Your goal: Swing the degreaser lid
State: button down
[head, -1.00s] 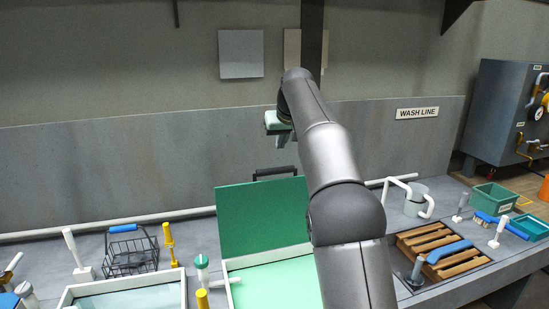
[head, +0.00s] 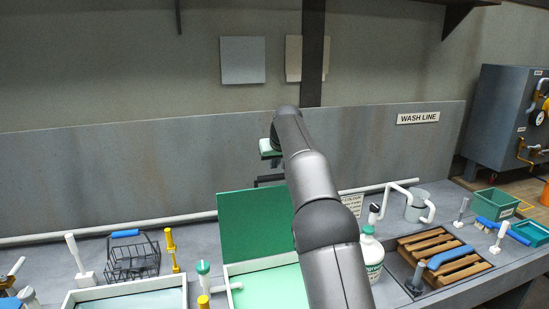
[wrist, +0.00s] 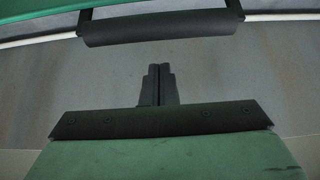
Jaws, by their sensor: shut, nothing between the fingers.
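The green degreaser lid (head: 248,225) stands upright at the back of its tank (head: 236,268), which holds pale green liquid. The lid's dark bar handle (head: 266,181) is at its top edge, partly covered by my arm. In the wrist view the handle (wrist: 160,27) crosses the top, with a strip of the green lid (wrist: 45,9) beyond it. My gripper (wrist: 158,68) is shut and empty, its fingertips apart from the handle in the picture.
A second basin (head: 125,298), a wire basket (head: 132,258) and yellow posts stand at left. A white bottle (head: 371,255), a bent white pipe (head: 400,190) and a wooden rack (head: 440,252) are right of my arm. A grey wall (head: 120,180) rises behind.

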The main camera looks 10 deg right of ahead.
jog(key=shift+s+d+f, duration=0.1)
jog(key=shift+s+f, duration=0.15)
jog(key=shift+s, duration=0.4)
jog(key=shift+s+d+f, duration=0.1)
jog(key=shift+s+f, duration=0.1)
jog(key=shift+s, duration=0.4)
jog(key=shift+s+f+b, duration=0.1)
jog(key=shift+s+b, duration=0.05)
jog(key=shift+b, duration=0.5)
